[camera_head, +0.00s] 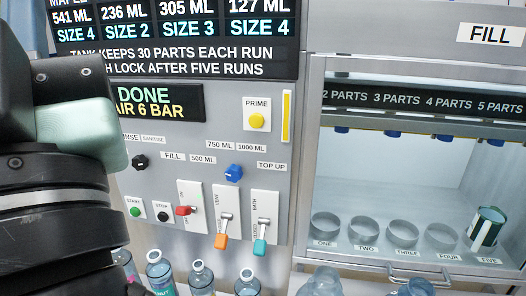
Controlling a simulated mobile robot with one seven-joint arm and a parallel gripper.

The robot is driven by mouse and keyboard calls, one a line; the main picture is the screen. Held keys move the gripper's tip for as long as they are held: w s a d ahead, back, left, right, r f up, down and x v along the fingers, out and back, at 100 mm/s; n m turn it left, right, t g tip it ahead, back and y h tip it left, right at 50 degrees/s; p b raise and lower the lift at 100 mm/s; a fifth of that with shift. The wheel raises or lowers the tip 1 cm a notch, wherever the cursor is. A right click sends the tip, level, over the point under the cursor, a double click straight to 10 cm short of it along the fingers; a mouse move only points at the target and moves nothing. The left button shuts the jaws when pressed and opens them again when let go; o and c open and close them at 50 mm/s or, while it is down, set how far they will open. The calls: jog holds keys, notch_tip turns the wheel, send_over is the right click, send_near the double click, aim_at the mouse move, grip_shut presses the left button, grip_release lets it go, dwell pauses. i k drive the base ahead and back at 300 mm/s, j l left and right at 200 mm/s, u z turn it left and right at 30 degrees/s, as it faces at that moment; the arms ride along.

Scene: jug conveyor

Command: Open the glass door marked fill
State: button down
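The glass door (385,185) is on the right, below a white FILL label (490,34). Its metal frame surrounds a clear pane, and it looks shut. A horizontal metal handle (419,279) is at its lower edge. Behind the glass are round holders labelled ONE to FIVE. A green and white striped container (486,228) stands tilted at FIVE; the other holders look empty. My dark arm, with a mint-green part, fills the left edge. My gripper's fingers do not show.
A control panel left of the door has a yellow PRIME button (257,121), a blue knob (233,172) and levers with red, orange (221,241) and teal (260,247) handles. Its screen reads DONE. Several clear bottles (201,277) stand along the bottom, some below the door.

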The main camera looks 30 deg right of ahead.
aim_at(319, 64)
jog(key=z, duration=1.65)
jog(key=i+j+z, duration=0.2)
jog(key=z, duration=0.25)
jog(key=i+j+z, duration=0.45)
jog(key=j, duration=0.25)
jog(key=i, duration=0.1)
